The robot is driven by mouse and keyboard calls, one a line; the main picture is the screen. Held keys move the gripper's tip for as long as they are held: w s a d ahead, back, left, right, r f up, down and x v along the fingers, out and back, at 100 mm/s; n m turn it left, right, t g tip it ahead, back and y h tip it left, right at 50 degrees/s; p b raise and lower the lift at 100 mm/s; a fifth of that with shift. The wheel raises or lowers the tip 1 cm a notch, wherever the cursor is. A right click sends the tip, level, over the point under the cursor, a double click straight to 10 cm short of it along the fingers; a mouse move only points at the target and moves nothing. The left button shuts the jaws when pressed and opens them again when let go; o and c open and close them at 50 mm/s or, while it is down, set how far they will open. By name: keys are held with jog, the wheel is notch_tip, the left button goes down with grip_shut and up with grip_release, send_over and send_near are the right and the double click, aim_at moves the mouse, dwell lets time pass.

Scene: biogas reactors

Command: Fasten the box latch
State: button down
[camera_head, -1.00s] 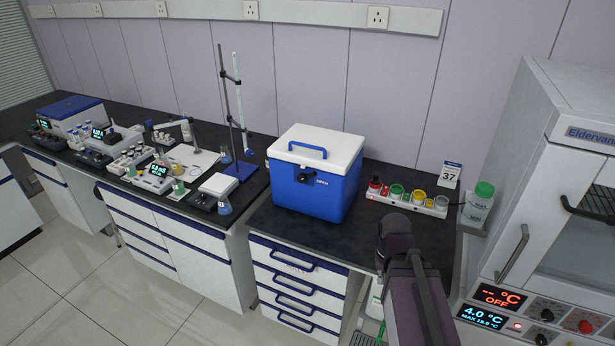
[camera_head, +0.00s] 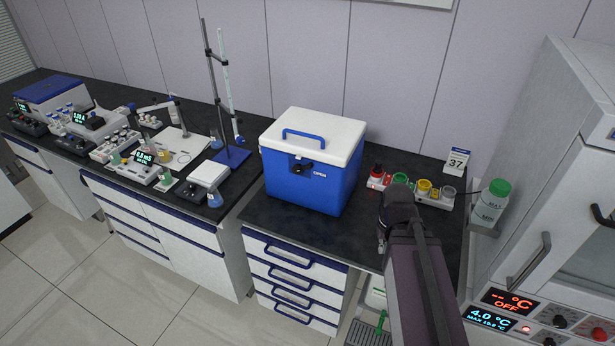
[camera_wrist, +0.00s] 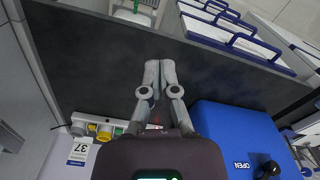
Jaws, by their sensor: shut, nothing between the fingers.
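A blue cool box (camera_head: 305,182) with a white lid (camera_head: 314,135) and a blue lid handle stands upright on the black bench. Its black latch (camera_head: 301,166) is on the front face, beside a white label. The lid looks down; whether the latch is engaged is too small to tell. In the wrist view the box (camera_wrist: 228,135) is at lower right, with the latch (camera_wrist: 268,168) near the bottom edge and the label reading "OPEN". My gripper (camera_wrist: 160,64) is shut and empty above the bare bench, beside the box and apart from it.
A white cabinet (camera_head: 560,170) stands at far right. Bench in front is clear (camera_head: 290,222).

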jog(key=w+a+f+m+t+y+b, duration=0.1)
jog(key=w+a+f+m+t+b, duration=0.35)
jog(key=w+b, duration=0.25)
jog(key=w+a+f+m+t+y+b, duration=0.1)
jog(key=w+a+f+m+t+b, duration=0.25)
jog(key=w+a+b, duration=0.35)
jog(key=w+a+r+m+t+b, duration=0.1)
jog(key=a+m+t+b, duration=0.3)
jog(key=m+t+b, duration=0.4)
jog(key=w+a+r+m+t+b, duration=0.2)
jog(key=a+m+t+b, duration=0.3)
jog(key=m+t+b, duration=0.4)
jog(key=w+m+b, duration=0.1)
jog(key=m+b, duration=0.1)
jog(key=b, duration=0.2)
jog(key=shift+a+y, duration=0.25)
jog(key=shift+y, duration=0.05)
jog(key=shift+w+r, duration=0.1)
